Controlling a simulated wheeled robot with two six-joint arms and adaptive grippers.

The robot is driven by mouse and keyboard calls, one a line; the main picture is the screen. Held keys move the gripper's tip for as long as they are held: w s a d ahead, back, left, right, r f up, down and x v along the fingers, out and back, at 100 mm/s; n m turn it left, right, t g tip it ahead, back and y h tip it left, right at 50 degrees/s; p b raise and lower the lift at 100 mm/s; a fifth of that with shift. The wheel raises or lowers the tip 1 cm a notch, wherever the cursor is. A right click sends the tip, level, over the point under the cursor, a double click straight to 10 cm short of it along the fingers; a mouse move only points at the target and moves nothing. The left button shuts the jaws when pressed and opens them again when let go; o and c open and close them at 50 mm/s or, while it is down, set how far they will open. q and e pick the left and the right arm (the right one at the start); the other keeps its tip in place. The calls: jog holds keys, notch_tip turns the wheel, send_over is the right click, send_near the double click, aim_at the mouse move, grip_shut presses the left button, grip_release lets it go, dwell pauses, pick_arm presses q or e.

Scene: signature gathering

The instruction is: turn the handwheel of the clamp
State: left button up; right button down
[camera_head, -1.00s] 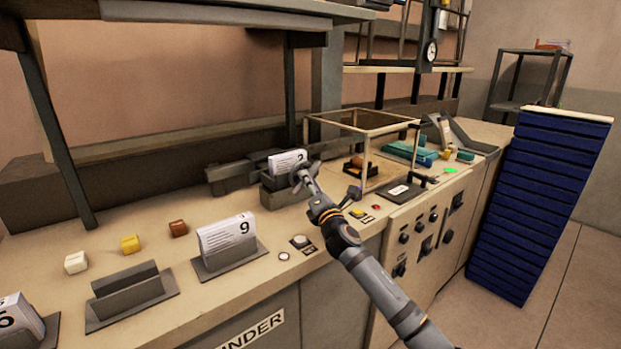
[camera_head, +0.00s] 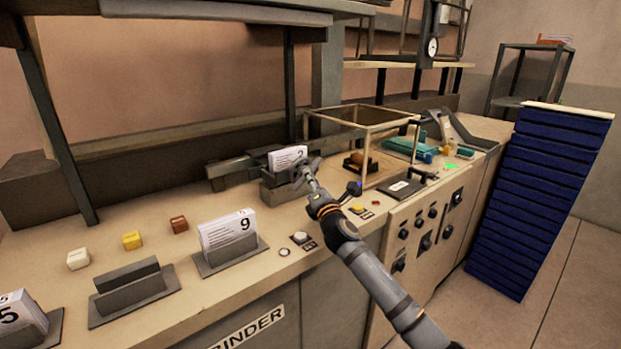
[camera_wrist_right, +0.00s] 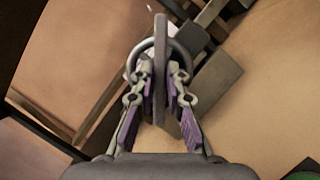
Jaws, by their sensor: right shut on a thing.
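The clamp (camera_head: 283,192) is a grey block on the bench, with a stack of white sheets (camera_head: 287,157) marked 2 standing in it. Its small grey handwheel (camera_head: 312,163) is on the front, partly hidden by my right gripper (camera_head: 305,174). In the right wrist view the handwheel (camera_wrist_right: 161,38) shows as a curved rim with a flat grey piece upright between the fingers. My right gripper (camera_wrist_right: 160,88) is shut on it, a finger on each side. My left gripper is not in view.
Left of the clamp stand a holder with sheets marked 9 (camera_head: 229,234) and an empty dark holder (camera_head: 133,286). A glass-like framed box (camera_head: 361,113) is close on the right. A tall blue stack (camera_head: 535,200) stands beyond the bench end.

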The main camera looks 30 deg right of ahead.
jog(key=shift+r+m+g+y+p, duration=0.2)
jog(key=shift+m+g+p, duration=0.75)
jog(key=shift+m+p, duration=1.95)
jog(key=shift+r+m+g+y+p, duration=0.1)
jog(key=shift+m+g+y+p, duration=0.55)
jog(key=shift+m+p, duration=2.15)
jog(key=shift+r+m+g+h+p, duration=0.1)
jog(key=shift+m+g+p, duration=1.3)
jog(key=shift+p, duration=2.75)
jog(key=shift+m, duration=0.3)
jog(key=c, duration=1.4)
grip_release()
jog(key=shift+o, duration=0.2)
jog(key=shift+s, duration=0.1)
jog(key=v, duration=1.1)
jog(key=shift+s, duration=0.45)
jog(key=shift+f, duration=0.1)
